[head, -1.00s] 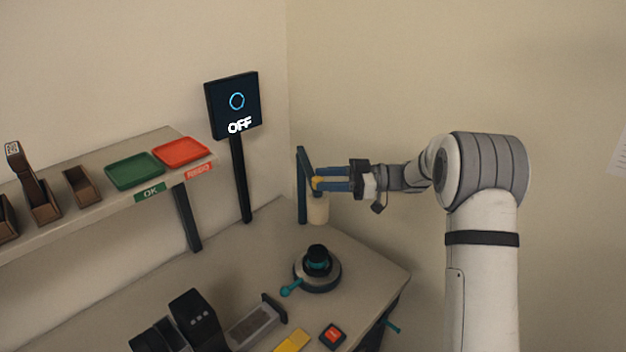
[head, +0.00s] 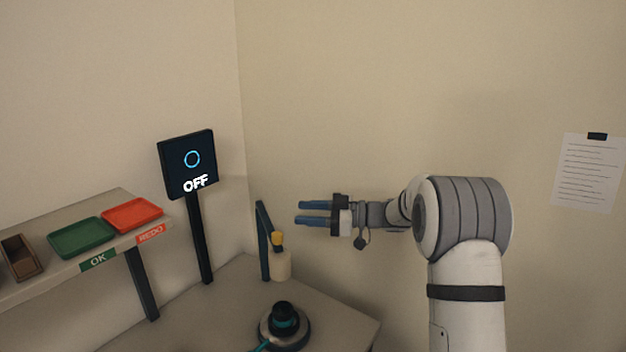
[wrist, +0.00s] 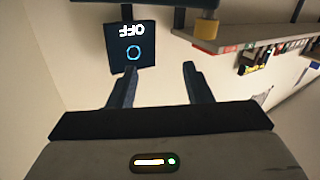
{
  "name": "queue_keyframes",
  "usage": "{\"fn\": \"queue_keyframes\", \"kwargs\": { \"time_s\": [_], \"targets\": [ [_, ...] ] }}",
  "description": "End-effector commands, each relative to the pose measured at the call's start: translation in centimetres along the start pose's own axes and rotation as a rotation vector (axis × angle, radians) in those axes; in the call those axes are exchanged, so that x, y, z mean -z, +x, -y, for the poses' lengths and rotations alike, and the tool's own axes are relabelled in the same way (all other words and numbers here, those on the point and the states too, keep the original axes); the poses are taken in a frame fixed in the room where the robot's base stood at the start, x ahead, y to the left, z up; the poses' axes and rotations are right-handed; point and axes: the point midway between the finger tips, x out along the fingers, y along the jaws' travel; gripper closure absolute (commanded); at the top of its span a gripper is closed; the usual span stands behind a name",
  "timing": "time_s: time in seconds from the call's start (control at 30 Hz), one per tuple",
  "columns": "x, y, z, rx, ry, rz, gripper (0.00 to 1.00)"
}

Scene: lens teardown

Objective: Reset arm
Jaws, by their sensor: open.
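My gripper (head: 298,212) is open and empty in the head view, with its two blue fingers pointing left. It is in the air above the bench, to the upper right of a teal stand (head: 263,240).
A dark screen reading OFF (head: 187,164) stands on a post at the left. A shelf carries a green tray (head: 82,238) and a red tray (head: 132,214). A round black and teal fixture (head: 283,326) is on the bench (head: 228,299). Paper (head: 588,175) hangs on the right wall.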

Motion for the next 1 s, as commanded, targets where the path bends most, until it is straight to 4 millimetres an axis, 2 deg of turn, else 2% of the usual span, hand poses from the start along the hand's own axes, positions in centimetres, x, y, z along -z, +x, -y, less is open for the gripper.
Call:
{"fn": "queue_keyframes", "kwargs": {
  "time_s": [0.03,0.13,0.23,0.37,0.47,0.57,0.67,0.77,0.87,0.9,0.97,1.0],
  "targets": [
    [1.6,0.0,-0.9,-0.105,-0.038,0.020,0.55],
    [3.8,-0.9,-3.0,-0.329,-0.092,0.070,0.55],
    [5.5,-2.8,-4.4,-0.544,-0.115,0.135,0.55],
    [6.9,-6.4,-4.9,-0.803,-0.102,0.240,0.55],
    [7.3,-9.7,-3.9,-0.982,-0.055,0.334,0.55],
    [7.0,-13.1,-1.8,-1.135,0.023,0.438,0.55],
    [6.0,-16.2,1.6,-1.257,0.133,0.552,0.55],
    [4.6,-18.8,6.0,-1.341,0.269,0.669,0.55],
    [2.8,-20.6,11.4,-1.383,0.427,0.786,0.55],
    [2.0,-21.0,13.8,-1.387,0.496,0.833,0.55],
    [0.9,-21.5,17.6,-1.379,0.603,0.899,0.55],
    [0.1,-21.6,20.1,-1.365,0.672,0.941,0.55]
  ]
}}
